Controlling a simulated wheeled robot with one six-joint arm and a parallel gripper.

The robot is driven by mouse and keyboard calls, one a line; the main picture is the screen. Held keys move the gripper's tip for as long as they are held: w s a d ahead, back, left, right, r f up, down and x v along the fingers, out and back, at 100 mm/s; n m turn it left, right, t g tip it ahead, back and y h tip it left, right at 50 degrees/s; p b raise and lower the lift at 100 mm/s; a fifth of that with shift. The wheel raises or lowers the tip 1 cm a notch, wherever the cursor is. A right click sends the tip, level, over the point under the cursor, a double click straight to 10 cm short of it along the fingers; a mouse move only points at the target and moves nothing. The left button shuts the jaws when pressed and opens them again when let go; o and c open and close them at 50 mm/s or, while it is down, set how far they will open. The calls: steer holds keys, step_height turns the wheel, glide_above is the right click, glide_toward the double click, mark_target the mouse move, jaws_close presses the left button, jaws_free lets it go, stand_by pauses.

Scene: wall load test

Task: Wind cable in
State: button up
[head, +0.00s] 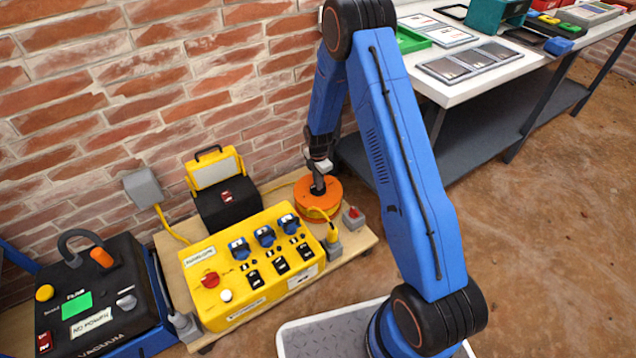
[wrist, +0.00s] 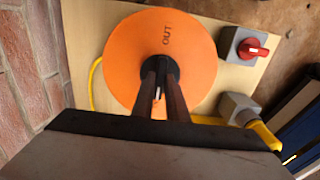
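The orange cable reel (head: 309,207) lies flat on a wooden board beside the brick wall. In the wrist view its round orange face (wrist: 125,60) carries the word OUT, with a black hub (wrist: 158,62) at its middle. Yellow cable (wrist: 95,85) shows at the reel's edge and runs to a grey fitting with a yellow plug (head: 332,238). My gripper (wrist: 161,75) points down at the hub from above. Its two fingers are close together at the hub and look shut on its black knob; the fingers hide part of the contact. My gripper (head: 318,183) also shows over the reel in the head view.
A red switch on a grey box (head: 353,218) stands right of the reel. A yellow panel (head: 246,262) with blue sockets and a yellow work lamp (head: 215,170) stand to the left. A black vacuum (head: 90,300) is farther left. A white workbench (head: 470,72) stands at the right.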

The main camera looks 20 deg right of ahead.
steer(key=o, duration=0.4)
steer(key=shift+c, duration=0.2)
steer(key=shift+r, duration=0.1)
step_height(320, 180, up, 17)
stand_by(0.3)
steer(key=shift+r, duration=0.1)
